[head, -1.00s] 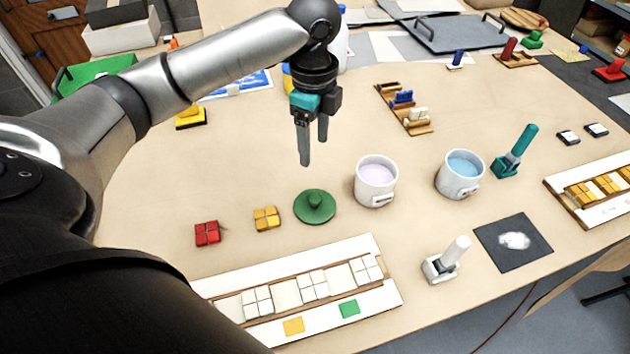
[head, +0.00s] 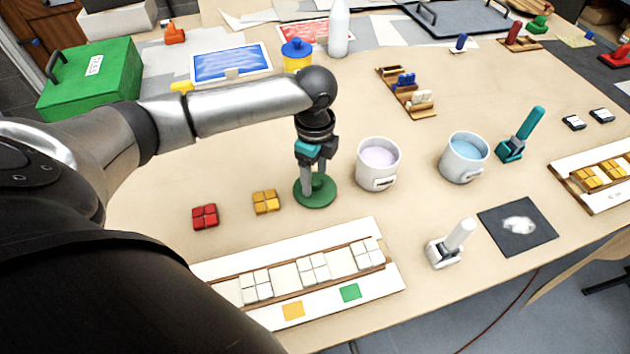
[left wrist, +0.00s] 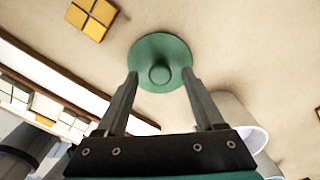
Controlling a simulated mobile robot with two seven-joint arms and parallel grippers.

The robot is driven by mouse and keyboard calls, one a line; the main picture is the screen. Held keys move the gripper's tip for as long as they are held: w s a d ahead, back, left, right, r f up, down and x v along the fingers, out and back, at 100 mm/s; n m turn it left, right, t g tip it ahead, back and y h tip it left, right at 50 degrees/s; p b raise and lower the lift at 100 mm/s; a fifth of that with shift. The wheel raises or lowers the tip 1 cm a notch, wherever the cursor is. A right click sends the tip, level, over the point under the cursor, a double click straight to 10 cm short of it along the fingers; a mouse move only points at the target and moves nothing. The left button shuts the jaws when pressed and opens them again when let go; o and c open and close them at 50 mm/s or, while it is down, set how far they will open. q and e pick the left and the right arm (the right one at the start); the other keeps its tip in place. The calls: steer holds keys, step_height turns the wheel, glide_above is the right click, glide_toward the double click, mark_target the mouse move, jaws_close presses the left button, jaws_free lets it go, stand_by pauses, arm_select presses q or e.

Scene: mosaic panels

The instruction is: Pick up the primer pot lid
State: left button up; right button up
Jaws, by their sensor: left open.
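The round green lid with a knob (head: 318,203) lies flat on the table, left of the two white pots. My left gripper (head: 314,190) is over it, pointing down, fingers open. In the left wrist view the lid (left wrist: 150,50) shows whole, and the knob appears between the open fingertips (left wrist: 160,76) with gaps on both sides. In the head view the fingers partly hide the knob. A pot with pale lilac contents (head: 380,178) stands right of the lid; a pot with blue contents (head: 464,165) stands farther right.
A yellow tile block (head: 265,201) and a red one (head: 205,216) lie left of the lid. A panel with white tiles (head: 330,290) lies in front. A white-handled tool (head: 447,245) stands at the front right. The table behind the pots is partly clear.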

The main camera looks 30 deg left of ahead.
arm_select(q)
steer(key=shift+f, duration=0.4)
jaws_close()
stand_by(0.4)
